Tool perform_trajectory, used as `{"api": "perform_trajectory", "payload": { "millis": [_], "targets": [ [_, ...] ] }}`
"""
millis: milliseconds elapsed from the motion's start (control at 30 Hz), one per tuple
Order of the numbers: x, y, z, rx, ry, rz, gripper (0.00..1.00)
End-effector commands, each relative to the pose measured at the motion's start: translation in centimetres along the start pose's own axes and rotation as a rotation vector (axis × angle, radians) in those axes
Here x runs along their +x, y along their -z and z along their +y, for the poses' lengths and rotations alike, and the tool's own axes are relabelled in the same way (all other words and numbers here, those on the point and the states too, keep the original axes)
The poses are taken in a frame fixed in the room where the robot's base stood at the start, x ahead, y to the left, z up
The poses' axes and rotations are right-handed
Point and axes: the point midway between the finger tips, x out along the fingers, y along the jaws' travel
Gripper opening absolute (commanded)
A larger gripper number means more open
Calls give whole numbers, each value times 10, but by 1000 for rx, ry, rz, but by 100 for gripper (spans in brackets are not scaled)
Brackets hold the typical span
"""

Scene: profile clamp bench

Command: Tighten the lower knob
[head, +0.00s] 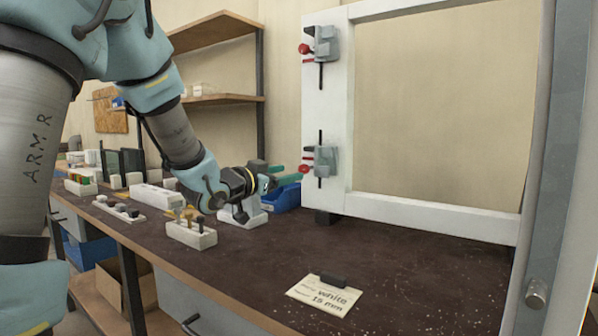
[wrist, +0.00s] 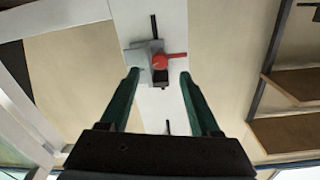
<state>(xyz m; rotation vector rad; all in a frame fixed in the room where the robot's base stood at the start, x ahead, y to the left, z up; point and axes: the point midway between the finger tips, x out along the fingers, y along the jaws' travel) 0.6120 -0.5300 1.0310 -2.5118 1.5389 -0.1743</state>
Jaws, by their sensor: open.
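A white frame (head: 430,213) stands at the back of the bench. Its left post carries an upper grey clamp (head: 325,42) and a lower grey clamp (head: 326,160), each with red parts and a black rod. The lower clamp's red knob (head: 305,169) faces left, towards my gripper (head: 288,174). My gripper is open, its green fingers just left of that clamp. In the wrist view, a grey clamp (wrist: 138,58) with a red handle (wrist: 170,60) lies between and beyond the fingertips (wrist: 158,75). The fingers are empty. I cannot tell whether a fingertip touches the knob.
A blue bin (head: 284,198) sits on the bench beneath my gripper. White blocks with dark pegs (head: 192,234) and other parts line the left side. Wooden shelves (head: 215,30) stand behind.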

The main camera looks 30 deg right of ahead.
Motion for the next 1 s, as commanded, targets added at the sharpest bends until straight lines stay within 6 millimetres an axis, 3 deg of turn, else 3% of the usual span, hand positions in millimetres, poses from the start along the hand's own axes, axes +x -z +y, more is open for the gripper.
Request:
{"api": "perform_trajectory", "payload": {
  "millis": [100, 300, 733, 1000],
  "targets": [
    [24, 1, 1, -2, -3, 0, 63],
    [49, 0, 0, -1, -1, -1, 63],
    [58, 0, 0, -1, 1, -1, 63],
    [58, 0, 0, -1, 1, -1, 33]
  ]
}}
